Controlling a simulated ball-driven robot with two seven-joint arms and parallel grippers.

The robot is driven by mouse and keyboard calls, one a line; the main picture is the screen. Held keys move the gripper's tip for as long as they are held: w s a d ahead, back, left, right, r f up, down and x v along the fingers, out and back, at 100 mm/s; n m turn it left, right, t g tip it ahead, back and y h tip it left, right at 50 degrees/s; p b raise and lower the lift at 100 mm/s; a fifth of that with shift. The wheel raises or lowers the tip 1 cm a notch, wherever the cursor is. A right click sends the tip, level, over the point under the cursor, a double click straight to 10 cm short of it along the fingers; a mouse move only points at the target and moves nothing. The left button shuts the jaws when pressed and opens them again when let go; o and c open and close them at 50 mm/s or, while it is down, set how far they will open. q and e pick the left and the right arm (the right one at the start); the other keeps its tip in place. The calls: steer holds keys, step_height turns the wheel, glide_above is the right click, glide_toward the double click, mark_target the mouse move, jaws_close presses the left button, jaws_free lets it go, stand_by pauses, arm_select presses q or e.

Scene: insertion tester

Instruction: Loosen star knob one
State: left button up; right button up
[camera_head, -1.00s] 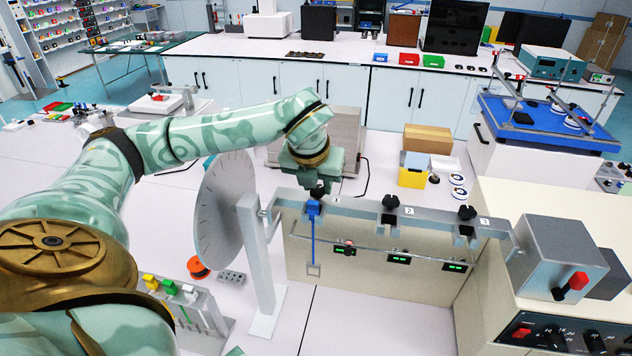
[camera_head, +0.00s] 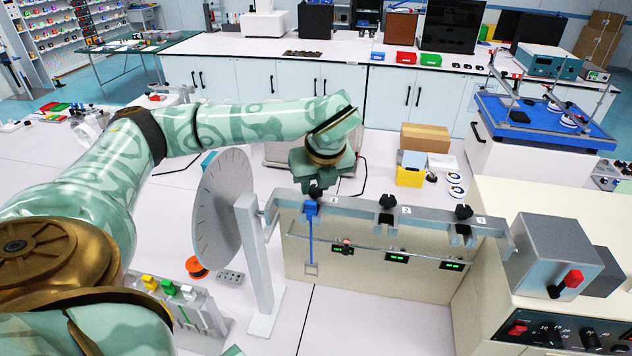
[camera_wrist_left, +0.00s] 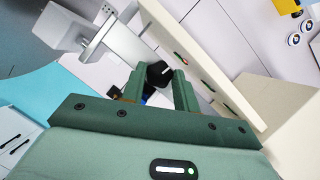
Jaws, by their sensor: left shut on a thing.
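Black star knob one (camera_head: 315,192) sits at the left end of the grey rail (camera_head: 350,208), above a blue clamp (camera_head: 310,209) with a blue strip hanging from it. My left gripper (camera_head: 313,186) comes down on this knob from above and is shut on it. In the left wrist view the dark knob (camera_wrist_left: 158,73) shows between the two green fingers of the gripper (camera_wrist_left: 158,88). The fingers partly hide the knob. Star knobs two (camera_head: 387,202) and three (camera_head: 464,212) stand farther right on the rail, untouched. My right gripper is not in view.
A large grey disc (camera_head: 222,210) on a stand is close left of the knob. A grey box with a red lever (camera_head: 560,258) is at the right end. A yellow bin (camera_head: 410,175) stands behind.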

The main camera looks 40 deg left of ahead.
arm_select(q)
steer(key=shift+w+r, duration=0.1)
steer(key=shift+r, duration=0.1)
steer(key=o, duration=0.7)
steer(key=shift+a+f, duration=0.1)
steer(key=v, duration=1.6)
steer(key=shift+r, duration=0.2)
